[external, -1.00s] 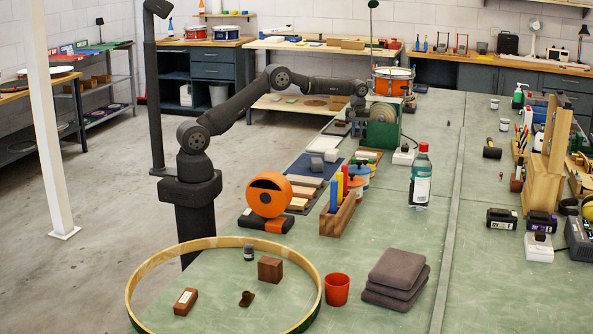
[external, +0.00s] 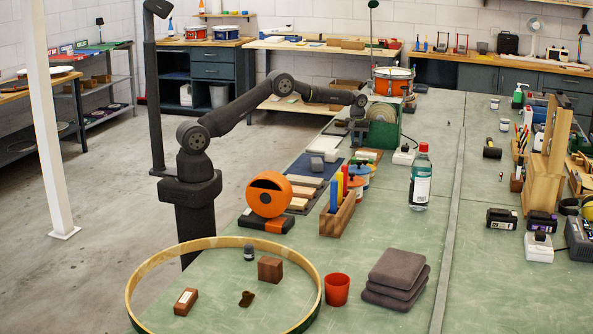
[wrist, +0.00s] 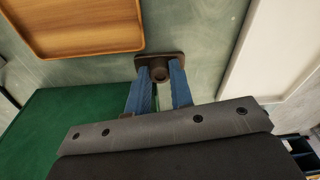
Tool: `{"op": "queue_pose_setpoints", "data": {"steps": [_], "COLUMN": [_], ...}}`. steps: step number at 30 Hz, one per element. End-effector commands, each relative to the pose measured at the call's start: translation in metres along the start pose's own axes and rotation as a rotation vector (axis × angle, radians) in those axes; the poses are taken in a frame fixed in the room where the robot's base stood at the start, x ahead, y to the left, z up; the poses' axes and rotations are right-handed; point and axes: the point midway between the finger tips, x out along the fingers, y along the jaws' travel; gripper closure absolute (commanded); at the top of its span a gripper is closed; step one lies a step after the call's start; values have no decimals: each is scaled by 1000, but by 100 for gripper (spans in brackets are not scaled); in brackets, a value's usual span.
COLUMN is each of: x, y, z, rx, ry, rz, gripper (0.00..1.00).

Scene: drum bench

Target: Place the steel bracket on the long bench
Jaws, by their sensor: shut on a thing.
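The steel bracket (wrist: 154,64), a dark plate with a round hollow boss, is between the blue fingertips of my gripper (wrist: 160,82) in the wrist view. My gripper is shut on it. The pale green top of the long bench (external: 398,240) lies beneath; whether the bracket touches it I cannot tell. In the external view my gripper (external: 358,132) is at the far left part of the bench, beside the green-sided reel, and the bracket is too small to make out there.
In the wrist view a wooden tray (wrist: 80,22) is at upper left, a green block (wrist: 70,115) at left and a white panel (wrist: 265,55) at right. In the external view a bottle (external: 420,180) stands nearer. Bare bench top lies between bottle and cloths (external: 397,270).

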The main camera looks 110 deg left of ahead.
Motion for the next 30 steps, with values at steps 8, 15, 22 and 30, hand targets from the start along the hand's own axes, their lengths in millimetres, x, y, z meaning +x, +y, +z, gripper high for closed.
{"op": "queue_pose_setpoints", "data": {"steps": [8, 15, 22, 30], "x": [1, -6, -48, -101], "y": [0, 0, 1, 1], "z": [0, -1, -1, 0], "rx": [0, 0, 0, 0], "ry": [0, 1, 2, 1], "rz": [0, 2, 4, 2], "gripper": [58, 58, 58, 58]}}
